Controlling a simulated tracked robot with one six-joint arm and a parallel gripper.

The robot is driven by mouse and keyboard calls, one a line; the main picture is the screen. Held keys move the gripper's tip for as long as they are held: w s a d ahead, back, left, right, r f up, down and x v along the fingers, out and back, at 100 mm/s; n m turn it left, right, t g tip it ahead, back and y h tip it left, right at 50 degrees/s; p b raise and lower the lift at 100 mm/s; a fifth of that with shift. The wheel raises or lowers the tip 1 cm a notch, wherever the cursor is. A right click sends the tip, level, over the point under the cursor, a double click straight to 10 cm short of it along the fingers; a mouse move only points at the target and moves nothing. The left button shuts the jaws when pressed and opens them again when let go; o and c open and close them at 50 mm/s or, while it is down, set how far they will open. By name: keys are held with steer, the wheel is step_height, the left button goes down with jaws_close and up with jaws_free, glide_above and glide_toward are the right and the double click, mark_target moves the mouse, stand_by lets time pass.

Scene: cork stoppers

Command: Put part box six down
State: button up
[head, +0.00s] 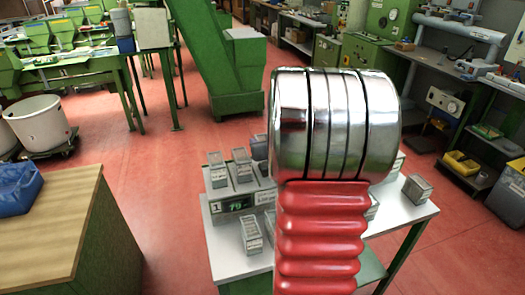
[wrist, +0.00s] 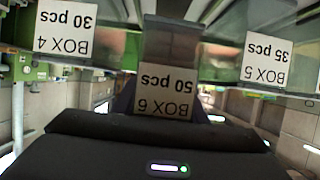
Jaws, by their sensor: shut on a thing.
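In the wrist view, part box six (wrist: 168,100), a clear box with a white label reading BOX 6, 50 pcs upside down, is in the middle, right in front of my gripper (wrist: 165,122). My gripper is shut on it; the fingertips are mostly hidden. Box 4 (wrist: 66,33) is at the left and box 5 (wrist: 266,60) at the right, both farther up in the picture. In the head view my arm hides my gripper and box six. I cannot tell whether box six touches a surface.
Red floor between is clear.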

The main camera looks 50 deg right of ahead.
steer(key=shift+f, duration=1.8)
steer(key=o, duration=1.1)
steer(key=shift+f, duration=0.1)
steer(key=shift+s+a+r, duration=0.2)
steer(key=shift+s+r, duration=0.15)
steer(key=shift+s, duration=0.15)
steer(key=v, duration=1.1)
steer(key=shift+w, duration=0.1)
